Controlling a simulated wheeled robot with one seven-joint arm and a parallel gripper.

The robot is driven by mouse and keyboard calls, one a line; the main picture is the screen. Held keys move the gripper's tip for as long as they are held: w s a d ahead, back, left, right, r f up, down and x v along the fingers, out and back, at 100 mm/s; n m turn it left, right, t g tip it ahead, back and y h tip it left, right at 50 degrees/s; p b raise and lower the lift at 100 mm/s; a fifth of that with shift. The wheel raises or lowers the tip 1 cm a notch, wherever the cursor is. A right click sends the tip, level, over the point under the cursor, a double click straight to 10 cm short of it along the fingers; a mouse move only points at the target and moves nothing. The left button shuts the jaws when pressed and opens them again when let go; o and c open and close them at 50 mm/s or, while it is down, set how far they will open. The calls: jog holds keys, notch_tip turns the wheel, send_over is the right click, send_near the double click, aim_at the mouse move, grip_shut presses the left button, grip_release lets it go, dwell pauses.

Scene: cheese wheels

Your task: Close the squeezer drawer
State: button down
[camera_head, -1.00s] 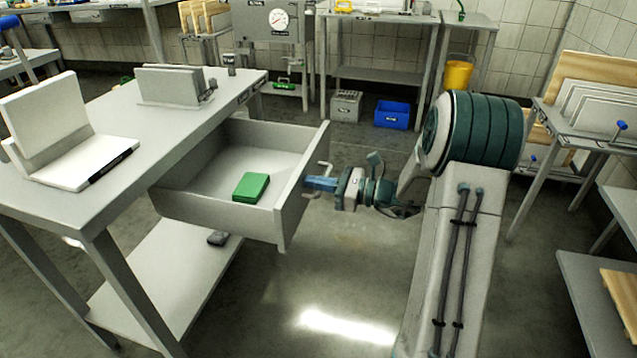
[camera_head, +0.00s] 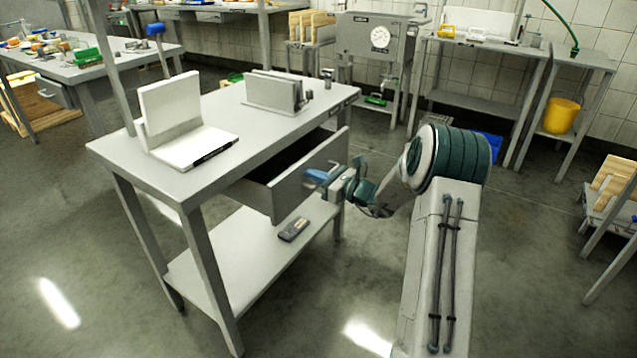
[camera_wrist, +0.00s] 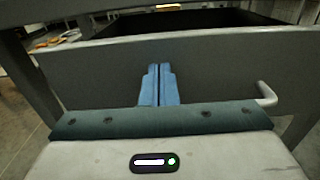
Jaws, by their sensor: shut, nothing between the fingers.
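I cannot tell for sure whether the tips touch the panel. The handle is beside the fingers, not between them.
The table top (camera_head: 215,110) holds a white stand (camera_head: 185,125) and a grey holder (camera_head: 275,92). A dark object (camera_head: 293,229) lies on the lower shelf.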

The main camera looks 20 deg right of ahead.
aim_at(302, 170)
jog(key=x, duration=0.4)
jog(key=shift+w+a, duration=0.1)
jog(key=shift+a, duration=0.1)
jog(key=shift+w+a+r, duration=0.1)
jog(key=shift+a+r, duration=0.15)
